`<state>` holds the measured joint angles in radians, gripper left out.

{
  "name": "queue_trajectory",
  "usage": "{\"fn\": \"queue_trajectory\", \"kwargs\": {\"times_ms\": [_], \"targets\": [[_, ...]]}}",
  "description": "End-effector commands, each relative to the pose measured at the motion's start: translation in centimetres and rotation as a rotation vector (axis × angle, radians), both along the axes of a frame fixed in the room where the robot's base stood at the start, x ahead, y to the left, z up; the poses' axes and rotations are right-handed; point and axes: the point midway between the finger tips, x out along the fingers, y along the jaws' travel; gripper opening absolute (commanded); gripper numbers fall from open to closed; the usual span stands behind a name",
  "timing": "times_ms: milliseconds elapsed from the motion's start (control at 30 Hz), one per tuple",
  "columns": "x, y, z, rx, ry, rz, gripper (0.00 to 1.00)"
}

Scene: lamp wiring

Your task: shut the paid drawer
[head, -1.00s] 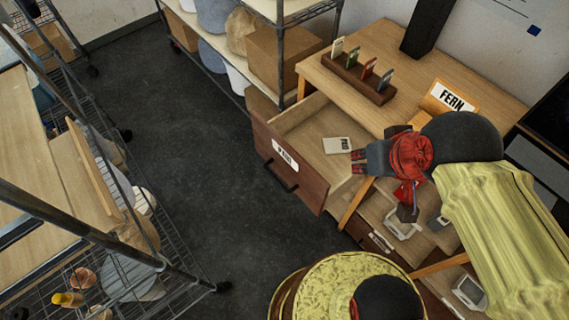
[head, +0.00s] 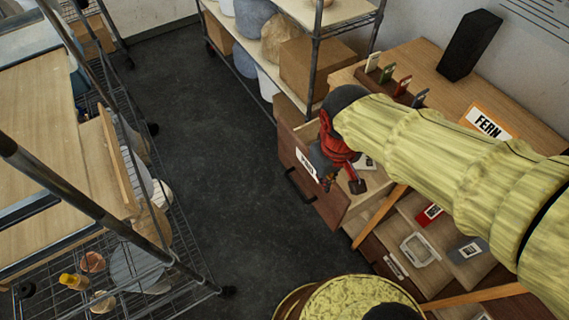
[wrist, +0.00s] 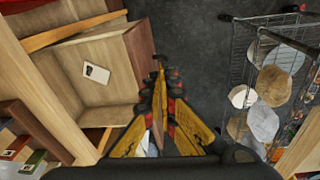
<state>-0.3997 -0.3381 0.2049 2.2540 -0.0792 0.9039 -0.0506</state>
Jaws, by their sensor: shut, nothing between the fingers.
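The paid drawer (head: 318,190) stands open from the wooden desk, its dark front bearing a white label and a black handle. A pale card lies inside; the wrist view shows the drawer interior (wrist: 100,95) and the card (wrist: 97,73). My gripper (head: 326,182) is at the drawer front, over its top edge, and partly hides the label and the inside. In the wrist view my gripper (wrist: 160,66) is shut and empty, its tips beside the drawer's front panel (wrist: 146,52). I cannot tell whether they touch it.
The desk top (head: 440,65) carries a card rack, a black block (head: 469,45) and a FERN sign (head: 488,122). Lower compartments hold a red card (head: 430,213) and other items. Wire shelving (head: 110,255) stands at left, more shelves at the back. Dark floor (head: 220,170) between is clear.

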Motion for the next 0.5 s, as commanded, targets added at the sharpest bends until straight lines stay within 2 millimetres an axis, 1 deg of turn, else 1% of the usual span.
{"fn": "queue_trajectory", "kwargs": {"times_ms": [33,167,200,300,400,500], "targets": [[0.9,1.7,-1.8,-0.035,0.033,0.082,0.00],[3.2,5.6,-5.7,-0.128,0.092,0.318,0.00],[3.9,6.9,-7.0,-0.156,0.107,0.398,0.00],[5.5,9.9,-10.1,-0.227,0.141,0.599,0.00],[6.8,12.4,-12.9,-0.289,0.169,0.791,0.00],[8.4,14.6,-15.4,-0.348,0.190,0.983,0.00]]}}
